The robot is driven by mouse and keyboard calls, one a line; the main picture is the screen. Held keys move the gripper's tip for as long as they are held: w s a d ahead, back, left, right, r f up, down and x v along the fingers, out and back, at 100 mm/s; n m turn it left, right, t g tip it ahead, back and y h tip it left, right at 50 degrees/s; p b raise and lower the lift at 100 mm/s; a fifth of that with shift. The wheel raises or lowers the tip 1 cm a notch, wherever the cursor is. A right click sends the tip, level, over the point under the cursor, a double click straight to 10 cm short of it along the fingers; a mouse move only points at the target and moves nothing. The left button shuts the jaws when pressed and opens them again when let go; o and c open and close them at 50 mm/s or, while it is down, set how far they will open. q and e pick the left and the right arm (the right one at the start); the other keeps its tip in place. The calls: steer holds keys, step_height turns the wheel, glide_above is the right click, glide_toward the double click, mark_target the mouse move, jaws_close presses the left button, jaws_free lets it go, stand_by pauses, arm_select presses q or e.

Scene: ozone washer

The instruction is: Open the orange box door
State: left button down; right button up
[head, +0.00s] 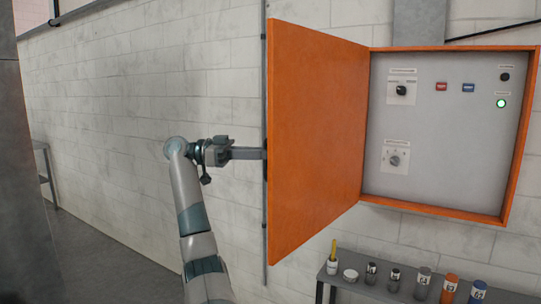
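The orange box (449,205) is on the white brick wall, and its grey panel faces me. Its orange door (315,140) stands wide open, swung out from the box's left side, with its free edge toward me. My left gripper (264,153) is at that free edge, about mid-height, with its fingers reaching it from the left. The fingertips meet a dark part at the edge. Whether they grip it or only touch it I cannot tell. My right gripper is not in view.
The panel carries a black knob (401,90), a lower dial (395,160), red and blue switches and a lit green lamp (501,103). Below is a shelf (345,284) with several small containers. A thin vertical pipe (264,220) runs beside the door's edge. Floor at left is clear.

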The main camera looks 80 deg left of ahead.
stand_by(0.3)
arm_select(q)
steer(key=c, duration=2.1)
jaws_free()
steer(key=shift+a, duration=0.1)
steer(key=shift+s, duration=0.2)
steer(key=shift+b+v, duration=0.6)
steer(key=shift+v, duration=7.95)
steer(key=shift+a, duration=0.1)
